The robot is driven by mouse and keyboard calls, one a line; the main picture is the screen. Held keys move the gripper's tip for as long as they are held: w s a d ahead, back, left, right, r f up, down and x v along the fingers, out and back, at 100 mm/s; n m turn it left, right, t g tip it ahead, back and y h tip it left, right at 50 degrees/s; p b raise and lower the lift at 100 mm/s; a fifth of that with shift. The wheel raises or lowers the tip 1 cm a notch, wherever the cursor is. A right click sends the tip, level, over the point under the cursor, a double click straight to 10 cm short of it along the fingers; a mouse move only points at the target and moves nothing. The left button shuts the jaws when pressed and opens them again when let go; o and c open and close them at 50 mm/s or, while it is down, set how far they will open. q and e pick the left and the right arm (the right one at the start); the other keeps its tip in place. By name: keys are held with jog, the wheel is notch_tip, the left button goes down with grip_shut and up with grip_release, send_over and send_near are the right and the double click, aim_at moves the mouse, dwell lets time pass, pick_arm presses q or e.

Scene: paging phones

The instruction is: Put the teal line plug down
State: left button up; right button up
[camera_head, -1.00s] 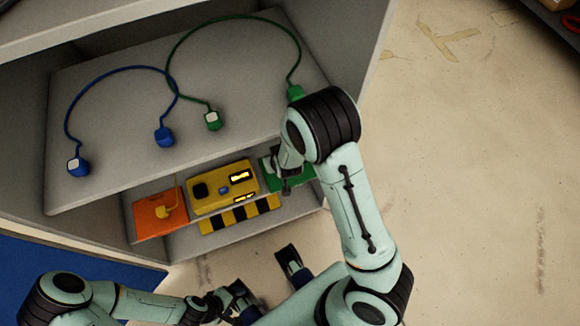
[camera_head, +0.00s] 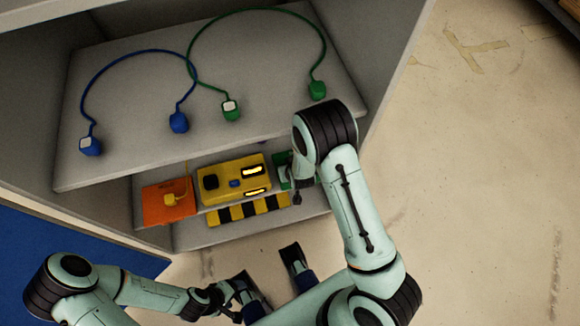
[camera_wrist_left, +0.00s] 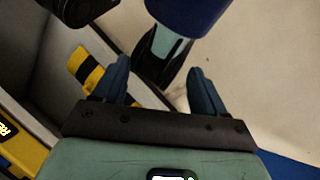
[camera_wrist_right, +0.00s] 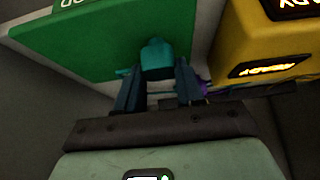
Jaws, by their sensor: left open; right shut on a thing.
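The teal line plug (camera_wrist_right: 157,60) sits between the fingers of my right gripper (camera_wrist_right: 156,80) in the right wrist view. That gripper is shut on it, in front of the green panel (camera_wrist_right: 90,38). In the head view my right gripper is mostly hidden behind its own arm, by the green panel (camera_head: 281,172) on the lower shelf; the teal plug cannot be made out there. My left gripper (camera_wrist_left: 160,82) is open and empty in the left wrist view. It also shows low in the head view (camera_head: 226,297), away from the shelves.
A yellow box (camera_head: 222,171) with lit labels and an orange panel (camera_head: 155,214) with a yellow plug stand beside the green panel. On the upper shelf (camera_head: 130,165) lie a blue cord (camera_head: 130,52) and a green cord (camera_head: 255,10) with plugs. Open floor lies right.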

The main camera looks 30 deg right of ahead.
jog(key=o, duration=1.1)
jog(key=shift+o, duration=0.2)
jog(key=shift+r, duration=0.1)
jog(key=shift+s+r+p, duration=0.1)
jog(key=shift+r+p, duration=0.2)
jog(key=shift+r, duration=0.05)
jog(key=p+v, duration=0.3)
jog(key=v, duration=0.8)
jog(key=s+a+f+g+y, duration=0.2)
jog(key=s+a+f+g, duration=0.1)
jog(key=s+f, duration=0.4)
jog(key=s+a+f+m+g+y, duration=0.1)
jog(key=s+a+f+g+y, duration=0.2)
jog(key=s, duration=1.1)
jog(key=a+f+g, duration=0.1)
jog(key=a+f, duration=0.2)
jog(key=f, duration=0.2)
jog(key=shift+s, duration=0.2)
jog(key=shift+a+r, duration=0.1)
